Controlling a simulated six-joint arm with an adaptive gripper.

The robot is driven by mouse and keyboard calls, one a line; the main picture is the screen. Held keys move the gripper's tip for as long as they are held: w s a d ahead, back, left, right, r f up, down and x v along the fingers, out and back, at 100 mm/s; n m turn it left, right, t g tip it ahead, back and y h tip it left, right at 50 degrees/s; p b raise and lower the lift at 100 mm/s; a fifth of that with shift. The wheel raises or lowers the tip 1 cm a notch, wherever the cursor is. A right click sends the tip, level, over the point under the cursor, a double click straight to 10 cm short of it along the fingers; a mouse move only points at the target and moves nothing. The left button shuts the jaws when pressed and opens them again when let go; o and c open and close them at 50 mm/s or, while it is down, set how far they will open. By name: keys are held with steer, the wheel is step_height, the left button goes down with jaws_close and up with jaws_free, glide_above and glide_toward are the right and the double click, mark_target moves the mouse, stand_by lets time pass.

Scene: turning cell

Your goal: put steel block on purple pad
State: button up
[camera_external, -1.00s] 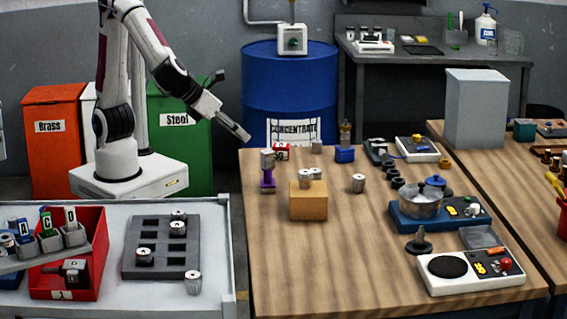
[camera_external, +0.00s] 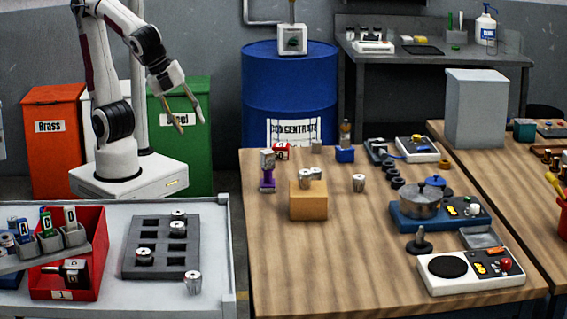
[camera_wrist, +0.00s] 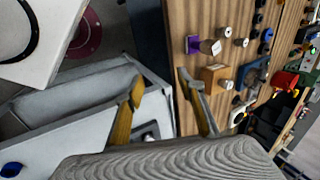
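The purple pad (camera_external: 267,186) stands near the left edge of the wooden table and looks like a small raised stand. A grey steel-looking block (camera_external: 267,159) sits upright on top of it. In the wrist view, the purple pad (camera_wrist: 193,45) shows as a purple square, with the block (camera_wrist: 209,46) over its right side. My gripper (camera_external: 192,124) is open and empty, up in the air left of the table, in front of the green bin. Its two spread fingers also show in the wrist view (camera_wrist: 161,84), apart from the block and pad.
A tan box (camera_external: 308,207) with metal cylinders on it stands right of the pad. A red part (camera_external: 282,151) and a blue block (camera_external: 345,155) lie behind. A grey slotted tray (camera_external: 160,262) is on the white bench. The table's front middle is clear.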

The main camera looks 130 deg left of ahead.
steer(key=s+d+r+n+t+h, duration=0.1)
steer(key=s+d+n+h, duration=0.2)
steer(key=s+d+n, duration=0.2)
steer(key=shift+s+d+r+n+t+h, duration=0.2)
steer(key=shift+s+d+n+t+h, duration=0.15)
steer(key=shift+d+n, duration=1)
steer(key=shift+w+a+n, duration=0.1)
steer(key=shift+a+n, duration=0.25)
